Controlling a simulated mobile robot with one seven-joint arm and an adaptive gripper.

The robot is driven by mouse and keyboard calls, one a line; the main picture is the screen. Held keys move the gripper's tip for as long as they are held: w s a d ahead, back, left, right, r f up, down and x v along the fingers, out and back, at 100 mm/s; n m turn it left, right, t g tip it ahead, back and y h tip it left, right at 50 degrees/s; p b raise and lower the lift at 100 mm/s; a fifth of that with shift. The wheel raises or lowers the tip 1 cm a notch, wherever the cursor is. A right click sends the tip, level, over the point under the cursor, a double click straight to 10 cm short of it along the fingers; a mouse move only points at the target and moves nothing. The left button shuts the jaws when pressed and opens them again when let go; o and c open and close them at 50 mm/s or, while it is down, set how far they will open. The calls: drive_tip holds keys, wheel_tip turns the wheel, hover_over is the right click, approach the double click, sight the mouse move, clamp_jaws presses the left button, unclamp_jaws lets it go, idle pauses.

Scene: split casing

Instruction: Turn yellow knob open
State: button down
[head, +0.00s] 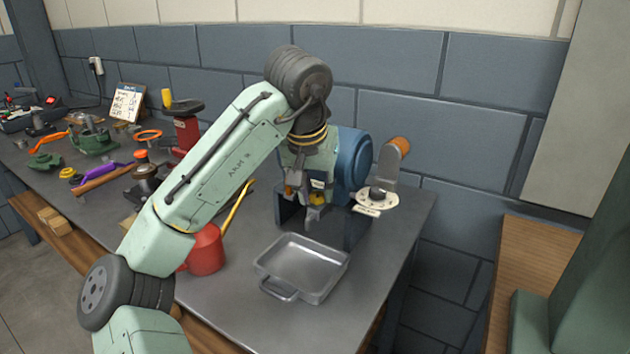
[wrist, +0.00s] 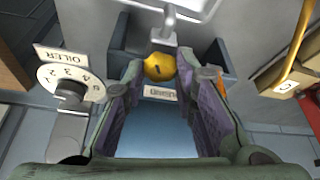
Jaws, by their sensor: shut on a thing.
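In the head view the knob (head: 318,198) is partly hidden by my gripper (head: 306,188), which reaches down in front of the blue casing (head: 355,160).
A metal tray (head: 270,257) lies on the bench in front of the casing. A red oil can (head: 207,252) with a yellow spout stands to its left. A round OILER dial (wrist: 70,88) sits beside the casing. The bench's right front is clear.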

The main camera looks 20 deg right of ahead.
drive_tip(key=n+p, duration=0.1)
drive_tip(key=n, duration=0.1)
drive_tip(key=n+y+p, duration=0.2)
drive_tip(key=n, duration=0.1)
drive_tip(key=shift+s+d+r+n+t+p, duration=0.1)
drive_tip(key=shift+d+r+n+t+p, duration=0.05)
drive_tip(key=shift+d+n+t+p, duration=0.2)
drive_tip(key=n+y, duration=0.2)
drive_tip(key=n, duration=0.3)
drive_tip(key=shift+d+n, duration=0.1)
drive_tip(key=shift+n, duration=0.15)
drive_tip(key=c, duration=1.3)
unclamp_jaws()
